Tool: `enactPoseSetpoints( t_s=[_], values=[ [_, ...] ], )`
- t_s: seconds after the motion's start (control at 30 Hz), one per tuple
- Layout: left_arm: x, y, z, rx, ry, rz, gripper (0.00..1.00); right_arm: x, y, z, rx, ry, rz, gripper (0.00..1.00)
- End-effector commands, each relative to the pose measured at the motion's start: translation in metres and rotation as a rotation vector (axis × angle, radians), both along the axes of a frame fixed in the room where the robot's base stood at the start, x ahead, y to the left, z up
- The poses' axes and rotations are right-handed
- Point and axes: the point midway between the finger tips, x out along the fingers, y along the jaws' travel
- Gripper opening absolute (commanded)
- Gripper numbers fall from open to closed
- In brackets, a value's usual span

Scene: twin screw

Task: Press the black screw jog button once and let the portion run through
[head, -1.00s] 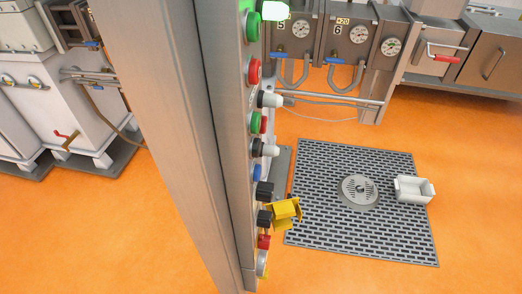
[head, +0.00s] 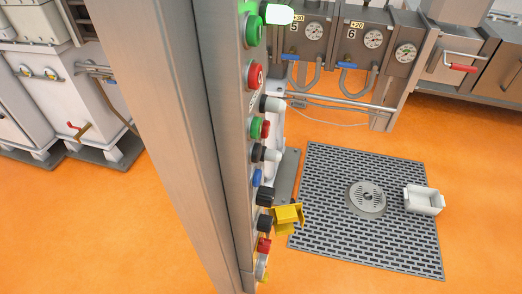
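A tall grey control panel (head: 233,150) stands edge-on in the head view, with a column of buttons along its right side. Two black controls, an upper one (head: 265,194) and a lower one (head: 265,221), sit low on it. The lower one is beside a yellow guard (head: 288,216) that sticks out to the right. No label is readable, so I cannot tell which black control is the screw jog button. Neither gripper shows. A pale, partly hidden part (head: 276,128) shows behind the panel's right edge; I cannot tell what it is.
Green (head: 253,30), red (head: 255,76) and blue (head: 257,177) buttons share the panel. A floor grating (head: 330,235) with a round drain (head: 366,197) and a white tub (head: 423,199) lies to the right. Machines with gauges stand behind. Orange floor is open around the grating.

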Motion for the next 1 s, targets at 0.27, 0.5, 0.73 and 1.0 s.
enactPoseSetpoints(
  t_s=[0.27, 0.5, 0.73, 1.0],
  values=[
    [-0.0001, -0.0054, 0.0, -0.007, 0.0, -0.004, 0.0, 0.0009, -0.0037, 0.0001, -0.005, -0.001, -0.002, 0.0],
    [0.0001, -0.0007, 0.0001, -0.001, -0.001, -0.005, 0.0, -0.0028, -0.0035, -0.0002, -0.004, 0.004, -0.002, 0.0],
    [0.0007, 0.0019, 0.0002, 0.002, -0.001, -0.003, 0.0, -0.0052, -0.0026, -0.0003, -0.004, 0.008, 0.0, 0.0],
    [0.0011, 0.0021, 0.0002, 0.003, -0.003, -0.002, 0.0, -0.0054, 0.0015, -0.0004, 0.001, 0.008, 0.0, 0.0]
  ],
)
